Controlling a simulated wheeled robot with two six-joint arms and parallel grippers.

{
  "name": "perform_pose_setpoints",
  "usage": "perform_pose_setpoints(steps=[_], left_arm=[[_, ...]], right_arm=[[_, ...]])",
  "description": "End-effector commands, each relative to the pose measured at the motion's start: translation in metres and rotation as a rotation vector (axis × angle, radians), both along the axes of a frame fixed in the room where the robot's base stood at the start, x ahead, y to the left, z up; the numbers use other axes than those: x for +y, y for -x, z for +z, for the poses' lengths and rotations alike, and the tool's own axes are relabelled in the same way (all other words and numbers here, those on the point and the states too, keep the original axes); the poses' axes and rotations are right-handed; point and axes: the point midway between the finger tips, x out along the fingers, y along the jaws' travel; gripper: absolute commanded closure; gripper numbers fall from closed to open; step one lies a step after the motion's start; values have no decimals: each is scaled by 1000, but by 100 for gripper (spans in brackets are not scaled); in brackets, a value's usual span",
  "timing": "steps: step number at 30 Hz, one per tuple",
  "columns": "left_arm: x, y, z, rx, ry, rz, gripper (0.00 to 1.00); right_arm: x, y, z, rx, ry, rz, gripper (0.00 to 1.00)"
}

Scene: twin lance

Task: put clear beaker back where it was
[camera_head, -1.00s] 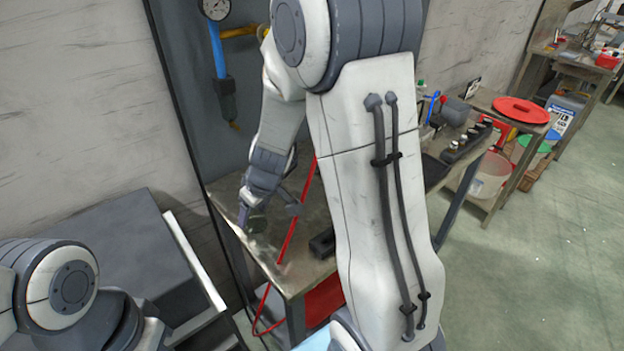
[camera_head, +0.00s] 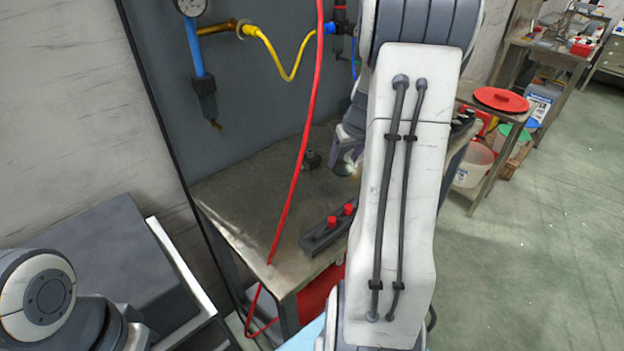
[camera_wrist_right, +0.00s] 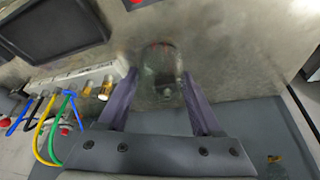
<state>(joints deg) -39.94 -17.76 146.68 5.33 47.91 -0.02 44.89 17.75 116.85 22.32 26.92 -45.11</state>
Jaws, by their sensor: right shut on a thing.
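The clear beaker (camera_wrist_right: 161,75) is see-through and sits between the two fingers of my right gripper (camera_wrist_right: 163,98) in the wrist view. The right gripper is shut on it. In the head view my right gripper (camera_head: 343,150) is over the back part of the metal workbench (camera_head: 240,205), with the glassy beaker (camera_head: 347,165) partly hidden by my arm. I cannot tell whether the beaker touches the bench top. My left gripper is not in view; only part of the left arm shows at the lower left.
A black rack with red caps (camera_head: 328,229) lies near the bench's front edge. A red hose (camera_head: 299,140) crosses in front of the bench. A dark tray (camera_wrist_right: 52,27) shows in the wrist view. The bench's left part is clear.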

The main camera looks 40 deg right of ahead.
Motion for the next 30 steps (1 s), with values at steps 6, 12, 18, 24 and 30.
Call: perform_pose_setpoints(steps=[6, 12, 18, 24, 30], left_arm=[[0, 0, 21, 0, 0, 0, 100], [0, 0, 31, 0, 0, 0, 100], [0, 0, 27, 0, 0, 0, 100], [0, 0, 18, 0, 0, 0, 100], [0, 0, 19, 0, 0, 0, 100]], right_arm=[[26, -46, -28, 4, -3, 7, 96], [40, -73, -47, 2, -1, 4, 96], [43, -77, -67, 2, -3, 1, 96], [42, -77, -92, 0, 0, 0, 96], [41, -77, -92, -1, 1, 1, 96]])
